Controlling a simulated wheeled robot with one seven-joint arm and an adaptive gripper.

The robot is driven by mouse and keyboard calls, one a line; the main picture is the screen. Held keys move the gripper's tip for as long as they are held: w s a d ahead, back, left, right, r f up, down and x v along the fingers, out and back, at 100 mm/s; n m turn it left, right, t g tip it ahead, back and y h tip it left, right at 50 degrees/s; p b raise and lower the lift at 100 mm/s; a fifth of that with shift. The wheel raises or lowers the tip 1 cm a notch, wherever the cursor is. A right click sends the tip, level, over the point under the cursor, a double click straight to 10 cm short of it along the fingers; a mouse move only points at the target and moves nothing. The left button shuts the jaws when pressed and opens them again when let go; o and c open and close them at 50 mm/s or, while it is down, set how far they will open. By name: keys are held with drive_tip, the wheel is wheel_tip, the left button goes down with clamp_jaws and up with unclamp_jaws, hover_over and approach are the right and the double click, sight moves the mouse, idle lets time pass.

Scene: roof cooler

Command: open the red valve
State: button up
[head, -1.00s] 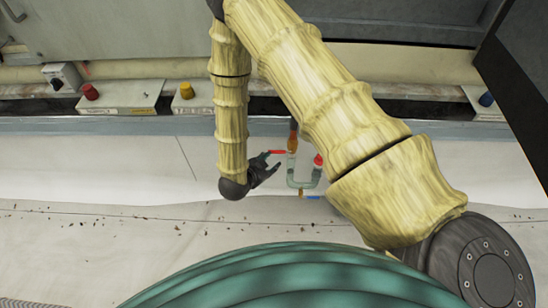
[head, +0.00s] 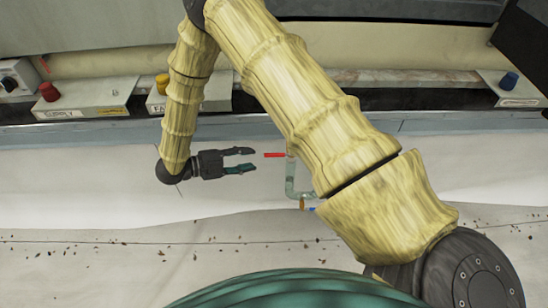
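The red valve handle (head: 274,155) is a short, flat red lever lying level at the left of the top of a greenish pipe (head: 290,178). The pipe bends at the bottom toward the right, where my arm covers part of it. My gripper (head: 254,160) is just left of the lever, its two dark fingers spread and pointing right at it. The fingers are open and empty, with a small gap between their tips and the lever's left end. Depth between them is hard to tell.
A blue handle (head: 310,209) with a brass fitting sits low on the pipe. The pale floor left of the gripper is clear.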

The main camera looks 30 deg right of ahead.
sight(270, 156)
drive_tip(key=b+x, duration=0.1)
drive_tip(key=x, duration=0.9)
drive_tip(key=shift+d+b, duration=0.15)
drive_tip(key=shift+b, duration=0.2)
clamp_jaws()
